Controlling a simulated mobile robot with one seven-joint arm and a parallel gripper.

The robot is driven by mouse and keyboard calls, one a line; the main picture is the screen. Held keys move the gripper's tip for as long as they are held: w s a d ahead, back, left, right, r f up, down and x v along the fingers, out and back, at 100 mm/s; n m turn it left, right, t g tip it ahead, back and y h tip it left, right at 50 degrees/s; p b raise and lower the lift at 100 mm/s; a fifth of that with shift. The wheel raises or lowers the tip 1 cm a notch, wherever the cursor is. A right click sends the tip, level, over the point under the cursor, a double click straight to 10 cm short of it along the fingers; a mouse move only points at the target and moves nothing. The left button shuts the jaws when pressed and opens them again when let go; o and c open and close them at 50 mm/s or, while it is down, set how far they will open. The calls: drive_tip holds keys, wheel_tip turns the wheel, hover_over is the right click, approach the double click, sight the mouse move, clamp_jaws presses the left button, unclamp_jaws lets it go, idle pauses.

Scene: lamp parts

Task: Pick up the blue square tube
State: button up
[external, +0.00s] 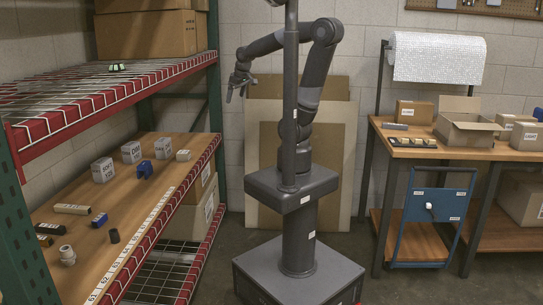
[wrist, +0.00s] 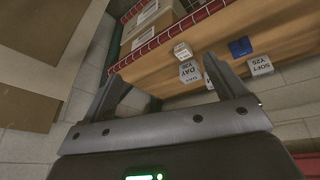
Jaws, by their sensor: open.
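A short blue block (external: 99,219), which looks like the blue square tube, lies on the wooden middle shelf at the left in the external view. A second blue piece (external: 145,169), shaped more like a bracket, stands farther back on that shelf. One blue piece (wrist: 240,47) shows in the wrist view beside small white boxes; it appears to be the bracket-like one. My gripper (external: 236,92) is raised in front of the back wall, right of the shelves and well apart from both blue pieces. In the wrist view my gripper (wrist: 163,70) is open, with nothing between its fingers.
The wooden shelf (external: 135,215) also holds small white boxes (external: 103,170), a pale tube (external: 73,208), a black cylinder (external: 114,235) and a pale fitting (external: 67,255). A wire shelf (external: 95,85) hangs above it. A workbench (external: 455,150) with cartons stands at the right.

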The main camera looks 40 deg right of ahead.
drive_tip(key=w+a+f+n+g, duration=0.1)
drive_tip(key=w+a+f+n, duration=0.25)
drive_tip(key=a, duration=0.45)
drive_tip(key=y, duration=0.3)
hover_over(100, 218)
drive_tip(key=d, duration=0.1)
drive_tip(key=shift+n, duration=0.25)
wheel_tip(100, 218, down, 27)
drive_tip(key=shift+s+f, duration=0.1)
drive_tip(key=shift+w+a+f, duration=0.1)
drive_tip(key=shift+a+f, duration=0.1)
drive_tip(key=shift+f, duration=1.15)
drive_tip(key=shift+w+a+f, duration=0.1)
drive_tip(key=shift+a+f, duration=0.1)
drive_tip(key=shift+f, duration=1.1)
